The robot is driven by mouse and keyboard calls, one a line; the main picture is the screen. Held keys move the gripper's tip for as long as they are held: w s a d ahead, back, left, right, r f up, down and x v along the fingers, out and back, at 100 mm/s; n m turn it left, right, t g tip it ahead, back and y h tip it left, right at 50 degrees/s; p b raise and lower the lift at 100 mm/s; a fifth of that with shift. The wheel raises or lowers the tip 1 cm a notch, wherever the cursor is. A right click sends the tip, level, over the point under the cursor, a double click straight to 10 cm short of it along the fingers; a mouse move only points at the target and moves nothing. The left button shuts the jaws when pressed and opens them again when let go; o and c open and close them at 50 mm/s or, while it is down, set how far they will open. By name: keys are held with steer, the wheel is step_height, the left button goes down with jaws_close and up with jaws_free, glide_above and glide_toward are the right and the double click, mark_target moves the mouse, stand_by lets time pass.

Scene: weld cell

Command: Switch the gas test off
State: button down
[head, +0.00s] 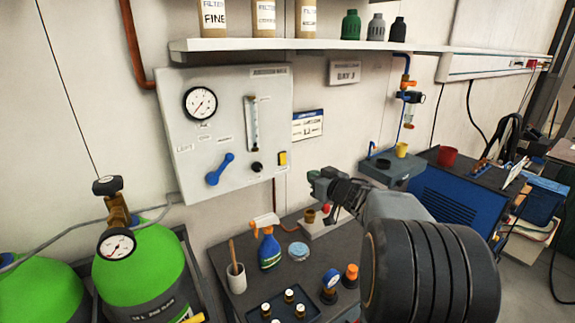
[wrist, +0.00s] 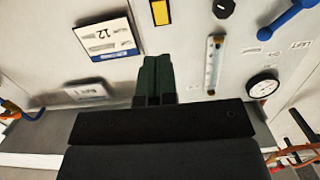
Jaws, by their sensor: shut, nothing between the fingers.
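The pale gas panel (head: 180,120) hangs on the wall in the head view. It carries a blue lever (head: 220,169), slanted up to the right, a black knob (head: 257,167) and a yellow switch (head: 282,158). In the wrist view, upside down, the yellow switch (wrist: 160,12), black knob (wrist: 223,8) and blue lever (wrist: 287,18) lie along the top edge. The labels are too small to tell which control is the gas test. My gripper (head: 316,180) is shut and empty, right of and below the panel. Its dark fingers (wrist: 155,62) touch no control.
A round gauge (head: 201,103) and a flow tube (head: 252,124) are on the panel. A shelf (head: 310,44) with bottles runs above. Below, a dark bench (head: 290,270) holds a spray bottle (head: 269,248) and small jars. Green cylinders (head: 145,270) stand at left.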

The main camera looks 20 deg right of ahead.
mark_target(284, 163)
steer(key=p+x, duration=0.2)
steer(key=x, duration=1.2)
steer(key=shift+r, duration=0.1)
